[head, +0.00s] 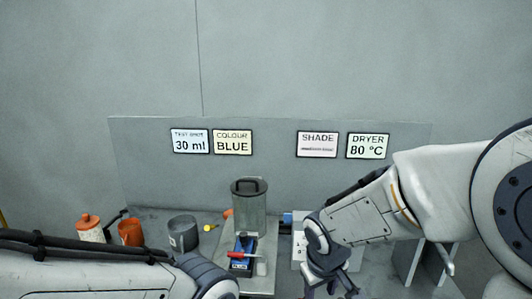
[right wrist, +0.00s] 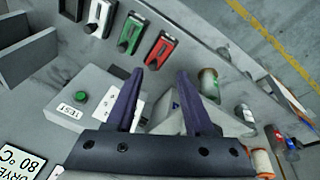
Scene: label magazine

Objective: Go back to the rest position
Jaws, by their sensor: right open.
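My right arm reaches in from the right in the head view, and its gripper (head: 332,289) hangs over the bench at the bottom edge. In the right wrist view its two purple fingers (right wrist: 161,75) are spread apart with nothing between them. They are above the bench near a grey box with a green button (right wrist: 82,97) and a TEST label. My left arm crosses the lower left of the head view; its gripper is cut off below the frame.
A grey hopper (head: 248,207) stands behind a blue part (head: 243,246). A grey pot (head: 183,233) and orange containers (head: 131,232) stand left. Green (right wrist: 131,33) and red (right wrist: 160,50) holders line the bench. Label cards (head: 317,144) hang on the back panel.

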